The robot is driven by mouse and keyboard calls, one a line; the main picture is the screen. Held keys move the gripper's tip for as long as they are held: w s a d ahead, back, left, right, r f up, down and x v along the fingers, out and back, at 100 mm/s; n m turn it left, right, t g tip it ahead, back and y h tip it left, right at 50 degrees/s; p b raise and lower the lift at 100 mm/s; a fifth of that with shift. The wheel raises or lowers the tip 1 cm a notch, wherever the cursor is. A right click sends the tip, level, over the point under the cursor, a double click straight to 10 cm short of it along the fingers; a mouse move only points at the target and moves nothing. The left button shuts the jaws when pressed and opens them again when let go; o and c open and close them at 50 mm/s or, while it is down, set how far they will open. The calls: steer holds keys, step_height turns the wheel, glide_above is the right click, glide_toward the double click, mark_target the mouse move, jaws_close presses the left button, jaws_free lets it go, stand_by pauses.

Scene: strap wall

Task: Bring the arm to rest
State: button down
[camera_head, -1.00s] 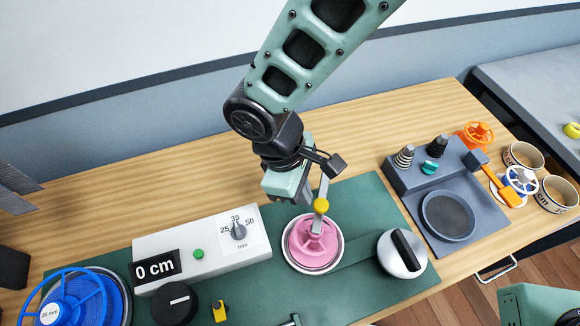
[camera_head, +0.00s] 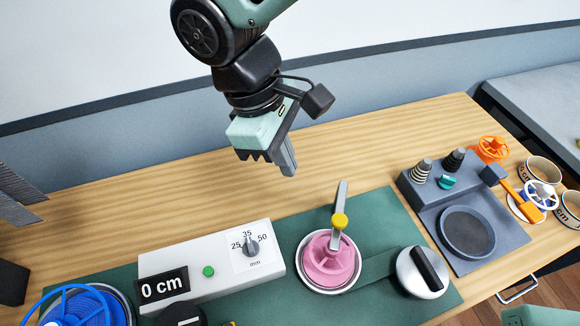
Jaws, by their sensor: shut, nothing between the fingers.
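My gripper (camera_head: 287,168) is raised above the back part of the wooden table (camera_head: 345,150), behind the green mat. Its fingers point down and are together with nothing between them. It is apart from everything on the table. Below it and to the right, a pink spool (camera_head: 328,262) sits in a round metal dish on the green mat (camera_head: 385,215).
A white box (camera_head: 205,265) with a dial and a "0 cm" display stands in front. A blue reel (camera_head: 85,308) is at the left front. A silver knob (camera_head: 421,272) is right of the spool. A grey scale-like station (camera_head: 467,232) and bowls (camera_head: 545,170) are farther right.

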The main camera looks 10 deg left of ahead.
stand_by(0.5)
steer(key=s+d+m+y+b, duration=0.1)
steer(key=s+d+m+y, duration=0.1)
steer(key=d, duration=0.8)
steer(key=s+d+m+y+b, duration=0.1)
steer(key=s+d+m, duration=0.3)
steer(key=d, duration=0.7)
steer(key=m+y, duration=0.1)
steer(key=m, duration=0.1)
steer(key=shift+d+r+m+b, duration=0.25)
steer(key=shift+r+m+b, duration=0.05)
steer(key=shift+m, duration=0.1)
